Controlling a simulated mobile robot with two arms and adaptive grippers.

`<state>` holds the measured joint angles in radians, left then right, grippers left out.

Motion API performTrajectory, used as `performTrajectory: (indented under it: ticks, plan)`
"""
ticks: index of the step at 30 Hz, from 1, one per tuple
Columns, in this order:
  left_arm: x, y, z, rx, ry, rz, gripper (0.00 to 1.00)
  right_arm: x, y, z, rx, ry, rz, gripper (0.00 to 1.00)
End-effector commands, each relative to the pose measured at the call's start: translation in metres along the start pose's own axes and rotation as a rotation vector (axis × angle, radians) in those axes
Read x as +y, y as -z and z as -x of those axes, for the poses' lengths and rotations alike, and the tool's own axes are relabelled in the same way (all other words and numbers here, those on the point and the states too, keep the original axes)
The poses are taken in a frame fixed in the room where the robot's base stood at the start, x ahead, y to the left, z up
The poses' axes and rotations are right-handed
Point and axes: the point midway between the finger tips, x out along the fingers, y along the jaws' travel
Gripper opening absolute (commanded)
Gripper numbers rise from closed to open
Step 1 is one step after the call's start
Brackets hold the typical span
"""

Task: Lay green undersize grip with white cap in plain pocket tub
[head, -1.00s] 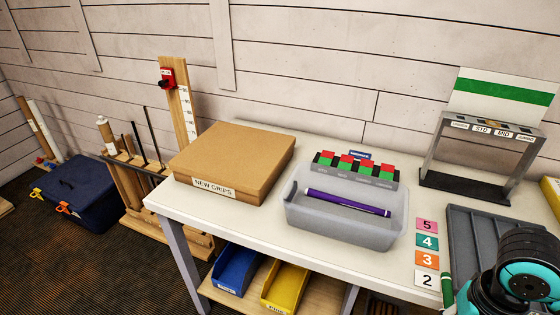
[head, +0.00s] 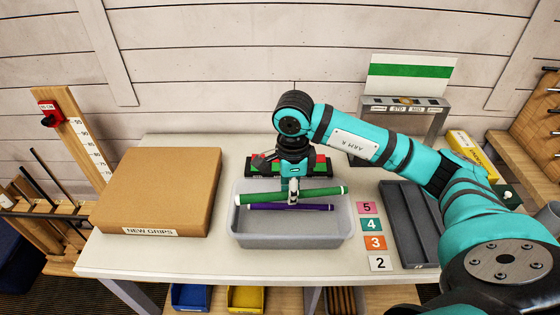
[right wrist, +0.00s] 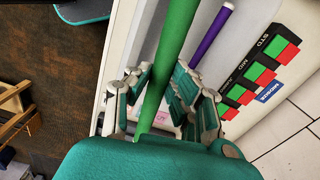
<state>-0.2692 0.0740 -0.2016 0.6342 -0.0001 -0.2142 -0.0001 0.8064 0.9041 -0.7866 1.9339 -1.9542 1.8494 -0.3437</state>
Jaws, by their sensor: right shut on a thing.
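The plain grey tub (head: 290,242) stands on the table, with a dark purple grip (head: 312,208) lying inside it. My right gripper (head: 293,194) points down over the tub, shut around the middle of the green grip (head: 322,191). The green grip lies nearly level across the tub, its right end a little higher, with a white cap at that end; it appears above the purple one. In the right wrist view the fingers (right wrist: 165,92) close around the green grip (right wrist: 178,35), and the purple grip (right wrist: 210,40) lies beside it. My left gripper is out of view.
A cardboard NEW GRIPS box (head: 165,190) stands left of the tub. A block with red and green squares (head: 262,166) sits behind it. Numbered cards (head: 372,225) and a dark tray (head: 405,235) lie to the right. A metal stand (head: 432,110) is at the back.

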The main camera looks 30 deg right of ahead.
Motion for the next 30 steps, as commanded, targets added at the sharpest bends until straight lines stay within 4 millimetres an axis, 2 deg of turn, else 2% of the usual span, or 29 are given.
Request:
performTrajectory:
  ticks: [3,6,10,15,20,25,30]
  plan:
    - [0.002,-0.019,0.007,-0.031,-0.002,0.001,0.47,-0.004,0.005,0.003,0.004,-0.005,-0.102,0.00]
    - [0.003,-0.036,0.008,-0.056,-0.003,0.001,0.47,-0.005,0.005,0.003,0.005,-0.005,-0.127,0.00]
    - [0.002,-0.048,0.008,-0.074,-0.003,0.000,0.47,-0.005,0.005,0.003,0.004,-0.004,-0.126,0.00]
    - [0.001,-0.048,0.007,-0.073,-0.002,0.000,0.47,-0.005,0.005,0.002,0.004,-0.003,-0.124,0.00]
    - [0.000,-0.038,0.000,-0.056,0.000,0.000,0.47,-0.005,0.002,0.000,0.005,0.001,-0.122,0.00]
    - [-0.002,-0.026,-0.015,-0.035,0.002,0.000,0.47,-0.005,0.002,-0.015,0.005,0.001,-0.122,0.00]
    - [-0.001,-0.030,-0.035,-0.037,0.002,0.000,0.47,-0.005,0.002,-0.035,0.004,0.002,-0.123,0.00]
